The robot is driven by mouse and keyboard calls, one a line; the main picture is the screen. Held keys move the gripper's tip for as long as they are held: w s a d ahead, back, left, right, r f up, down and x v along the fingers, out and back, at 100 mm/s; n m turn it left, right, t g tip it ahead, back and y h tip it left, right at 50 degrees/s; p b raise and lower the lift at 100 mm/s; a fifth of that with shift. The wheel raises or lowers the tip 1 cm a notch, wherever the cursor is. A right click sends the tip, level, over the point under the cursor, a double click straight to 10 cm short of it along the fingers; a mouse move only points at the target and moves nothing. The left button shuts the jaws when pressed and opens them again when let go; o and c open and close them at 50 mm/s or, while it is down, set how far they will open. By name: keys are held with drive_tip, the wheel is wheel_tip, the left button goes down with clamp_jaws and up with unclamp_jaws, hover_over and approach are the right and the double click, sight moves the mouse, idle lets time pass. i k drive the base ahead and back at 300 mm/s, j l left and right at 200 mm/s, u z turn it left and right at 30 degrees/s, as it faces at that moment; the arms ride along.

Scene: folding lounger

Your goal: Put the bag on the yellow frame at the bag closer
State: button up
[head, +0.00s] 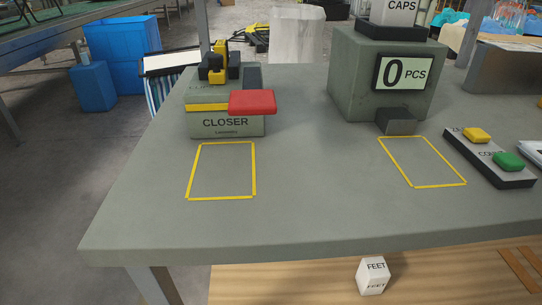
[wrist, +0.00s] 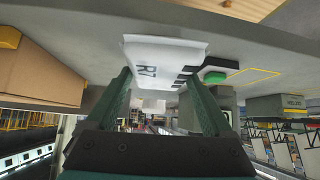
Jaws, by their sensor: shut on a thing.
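The bag closer (head: 227,123) stands on the left of the grey table in the head view, with a red part on its front. The yellow frame at the closer (head: 222,198) is an empty outline on the table in front of it. In the wrist view, a white bag (wrist: 165,55) marked "R7" is between the green fingers of my gripper (wrist: 160,78), which is shut on it. The picture is steeply turned, so I cannot tell whether the bag touches the table. My gripper does not show in the head view.
A counter (head: 380,75) reading 0 PCS stands at the back right, behind a second empty yellow frame (head: 439,186). A button box (head: 487,160) with yellow and green buttons is right of that. A white FEET box (head: 373,276) is below the table. The tabletop between the frames is clear.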

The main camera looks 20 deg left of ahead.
sight(225, 167)
drive_tip(key=k+j+u, duration=0.25)
drive_tip(key=k+j, duration=0.25)
drive_tip(key=j, duration=0.2)
drive_tip(key=k+j+u, duration=0.3)
drive_tip(key=k+j, duration=0.15)
drive_tip(key=j, duration=0.3)
drive_tip(key=k+j+u, duration=0.15)
drive_tip(key=j, duration=0.25)
drive_tip(key=k, duration=0.05)
